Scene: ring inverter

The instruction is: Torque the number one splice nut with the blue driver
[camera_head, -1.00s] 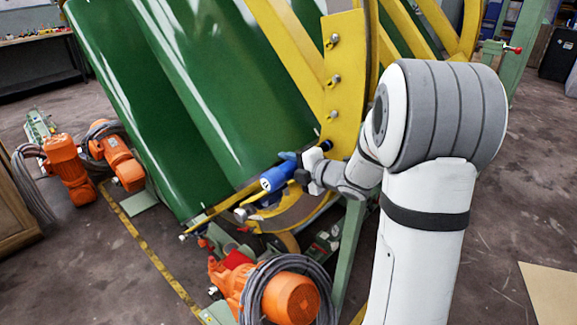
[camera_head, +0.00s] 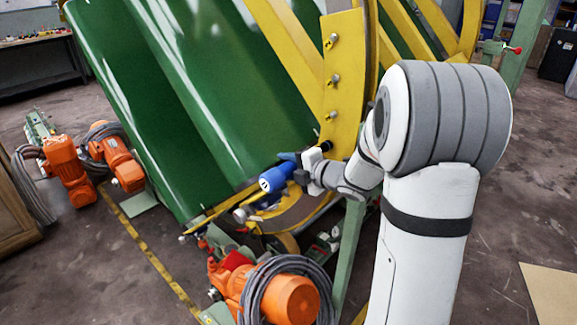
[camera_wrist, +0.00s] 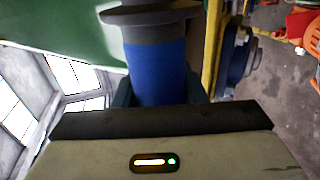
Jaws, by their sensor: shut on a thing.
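The blue driver (camera_head: 275,178) is in my gripper (camera_head: 301,171), low beside the yellow ring in the head view. In the wrist view the blue driver (camera_wrist: 156,70) stands upright in the picture between the dark fingers of my gripper (camera_wrist: 158,95), with a grey collar above its blue body. A curved yellow splice plate (camera_head: 343,60) carries several grey nuts, among them an upper nut (camera_head: 333,40), a middle nut (camera_head: 334,79) and a lower nut (camera_head: 331,115). No number shows clearly, so I cannot tell which is number one. The driver appears apart from these three nuts.
A large green ribbed drum (camera_head: 170,100) fills the left. An orange motor (camera_head: 290,298) with coiled cable stands below my gripper, and more orange motors (camera_head: 68,170) stand at the left. A green post (camera_head: 346,255) rises below the ring. Open floor (camera_head: 80,275) lies at lower left.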

